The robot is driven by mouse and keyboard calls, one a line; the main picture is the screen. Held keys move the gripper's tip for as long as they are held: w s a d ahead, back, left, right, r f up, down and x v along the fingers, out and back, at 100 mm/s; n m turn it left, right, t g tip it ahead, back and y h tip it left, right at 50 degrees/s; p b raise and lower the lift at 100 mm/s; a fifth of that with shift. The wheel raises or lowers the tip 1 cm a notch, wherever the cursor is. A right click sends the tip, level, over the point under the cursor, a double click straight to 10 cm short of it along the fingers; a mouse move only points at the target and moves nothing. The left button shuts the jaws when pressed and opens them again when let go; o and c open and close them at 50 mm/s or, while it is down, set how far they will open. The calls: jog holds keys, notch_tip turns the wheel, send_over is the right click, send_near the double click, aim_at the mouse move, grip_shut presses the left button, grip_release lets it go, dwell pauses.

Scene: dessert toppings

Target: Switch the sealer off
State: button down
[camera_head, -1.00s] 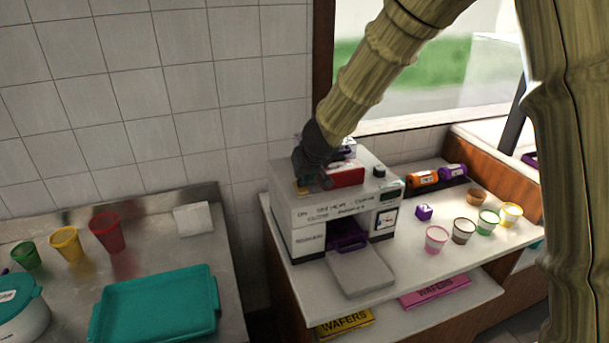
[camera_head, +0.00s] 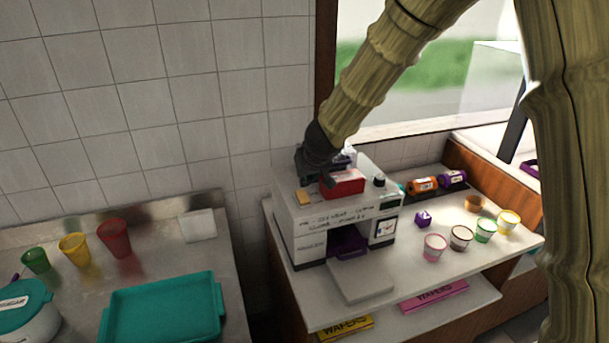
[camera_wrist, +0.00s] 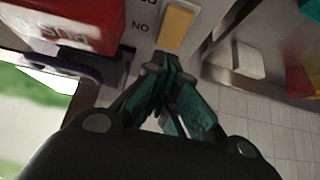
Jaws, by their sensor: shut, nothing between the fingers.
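The sealer (camera_head: 307,222) is a white and grey box machine on the counter, with printed lettering on its front edge and a dark opening with a purple part (camera_head: 349,243). A yellow-orange switch (camera_head: 303,198) sits on its top left and also shows in the wrist view (camera_wrist: 176,27), beside lettering that reads "NO" in part. My gripper (camera_head: 316,183) is over the sealer's top, behind and right of the switch. In the wrist view its fingertips (camera_wrist: 163,62) are together and empty, just short of the switch. Whether they touch the panel is unclear.
A red block (camera_head: 344,184) sits on the sealer's top, close to my gripper, with a black knob (camera_head: 379,181) to its right. Several small cups, a purple cube (camera_head: 423,219) and two rolls stand right. A teal tray (camera_head: 160,312) lies on the left counter.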

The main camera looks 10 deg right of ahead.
jog(key=s+r+b, duration=0.1)
jog(key=s+r, duration=0.5)
jog(key=s, duration=0.2)
jog(key=shift+d+r+b, duration=0.25)
jog(key=shift+d+b, duration=0.05)
jog(key=shift+d, duration=0.15)
jog(key=shift+s, duration=0.1)
